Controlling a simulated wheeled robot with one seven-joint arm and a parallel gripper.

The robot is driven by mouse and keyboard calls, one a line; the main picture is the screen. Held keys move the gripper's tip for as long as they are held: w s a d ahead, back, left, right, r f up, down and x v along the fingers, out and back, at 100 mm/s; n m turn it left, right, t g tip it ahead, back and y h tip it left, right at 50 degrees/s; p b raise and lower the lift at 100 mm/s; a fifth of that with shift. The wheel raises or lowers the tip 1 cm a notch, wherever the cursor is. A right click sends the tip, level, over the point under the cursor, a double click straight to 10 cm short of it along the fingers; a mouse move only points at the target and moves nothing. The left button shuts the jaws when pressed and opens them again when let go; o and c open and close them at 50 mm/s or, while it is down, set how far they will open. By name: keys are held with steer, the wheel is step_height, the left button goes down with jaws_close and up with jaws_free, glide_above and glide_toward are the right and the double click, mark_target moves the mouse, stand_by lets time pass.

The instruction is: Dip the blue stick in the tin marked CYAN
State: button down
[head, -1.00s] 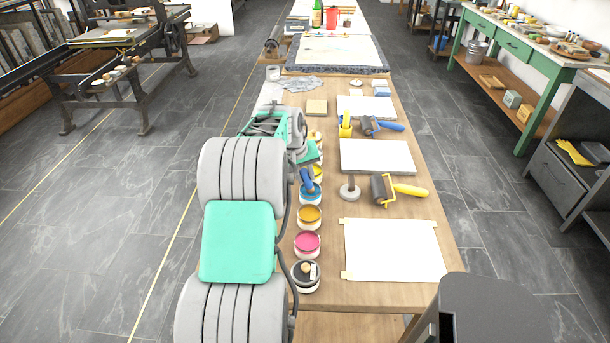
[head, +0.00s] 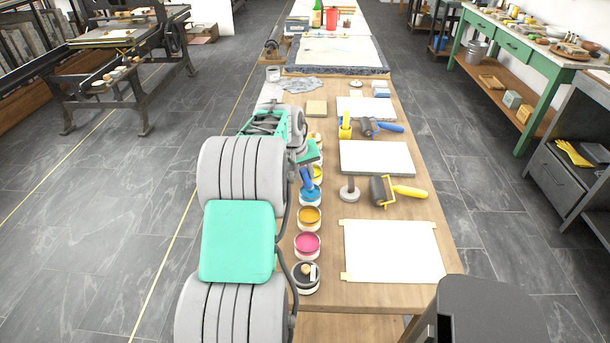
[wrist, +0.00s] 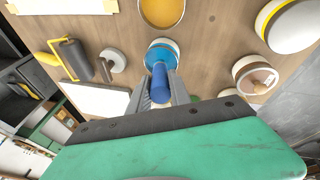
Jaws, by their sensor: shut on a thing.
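The blue stick (head: 307,181) is upright with a slight tilt, its lower end at the mouth of the tin of cyan ink (head: 311,199). In the wrist view the blue stick (wrist: 160,82) stands between the two fingers of my gripper (wrist: 161,92), which is shut on it. The cyan tin (wrist: 161,47) is straight beyond the stick's end, its blue ink showing around it. I cannot tell whether the tip touches the ink. No marking on the tin is readable. In the head view my gripper's fingers are mostly hidden by my arm.
In a row with the cyan tin stand an orange-yellow tin (head: 309,217), a magenta tin (head: 307,243) and a black tin (head: 305,278). A yellow-handled roller (head: 384,190), a grey stamp-like tool (head: 349,191), a pale slab (head: 376,158) and white paper (head: 393,250) lie to the right.

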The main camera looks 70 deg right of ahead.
steer(key=shift+r+p, duration=1.65)
steer(key=shift+r, duration=1.25)
